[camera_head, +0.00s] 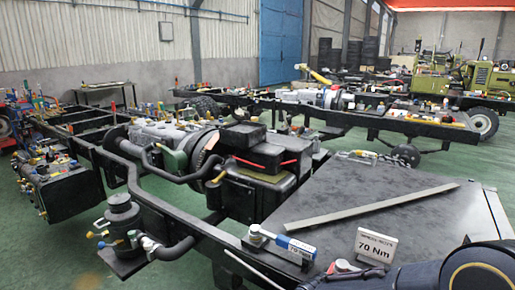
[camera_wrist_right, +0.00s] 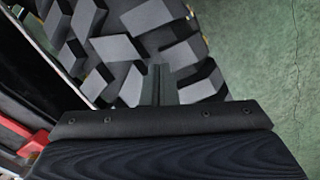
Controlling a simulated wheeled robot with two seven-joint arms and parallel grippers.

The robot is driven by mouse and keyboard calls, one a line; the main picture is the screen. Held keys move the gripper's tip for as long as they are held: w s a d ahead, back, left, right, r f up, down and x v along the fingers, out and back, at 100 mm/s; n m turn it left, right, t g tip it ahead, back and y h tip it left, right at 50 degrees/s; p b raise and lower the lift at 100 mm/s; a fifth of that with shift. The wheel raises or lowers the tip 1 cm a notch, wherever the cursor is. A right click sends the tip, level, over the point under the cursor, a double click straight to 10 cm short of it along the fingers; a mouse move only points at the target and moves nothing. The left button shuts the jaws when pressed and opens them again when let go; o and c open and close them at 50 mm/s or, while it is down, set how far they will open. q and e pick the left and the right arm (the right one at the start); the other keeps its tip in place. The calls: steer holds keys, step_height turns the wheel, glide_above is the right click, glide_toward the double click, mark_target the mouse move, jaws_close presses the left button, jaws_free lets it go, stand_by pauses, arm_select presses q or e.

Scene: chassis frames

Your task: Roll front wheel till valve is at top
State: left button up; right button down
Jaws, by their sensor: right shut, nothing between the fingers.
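In the right wrist view, a black tyre with chunky grey tread blocks (camera_wrist_right: 135,45) fills the upper left and middle. My right gripper (camera_wrist_right: 160,80) is shut and empty, with its narrow fingers pointing at the tread. The fingertips overlap the tread in the picture; I cannot tell whether they touch it. The tyre's rim and valve are not visible. My left gripper is in neither view. No front wheel can be clearly made out on the near chassis in the head view.
The near chassis frame (camera_head: 189,217) carries an engine and tanks. A dark table (camera_head: 325,190) holds a flat metal bar (camera_head: 370,205), a blue-labelled tool (camera_head: 283,241) and a "70 Nm" sign (camera_head: 375,245). Green floor (camera_wrist_right: 265,70) is clear right of the tyre.

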steer(key=shift+f, duration=0.25)
steer(key=shift+f+b, duration=0.35)
steer(key=shift+b, duration=0.15)
steer(key=shift+w+a+r+p, duration=0.2)
steer(key=shift+w+a, duration=0.3)
steer(key=shift+a, duration=0.2)
steer(key=shift+w+a+r+p, duration=0.2)
steer(key=shift+w+a, duration=0.25)
steer(key=shift+a, duration=0.2)
steer(key=shift+w+a, duration=0.1)
steer(key=shift+a, duration=0.05)
steer(key=shift+w+a+f, duration=0.1)
steer(key=shift+w+a, duration=0.3)
steer(key=shift+a, duration=0.2)
steer(key=shift+w+a+f, duration=0.1)
steer(key=shift+w+a, duration=0.3)
steer(key=shift+a, duration=0.2)
steer(key=shift+a, duration=0.1)
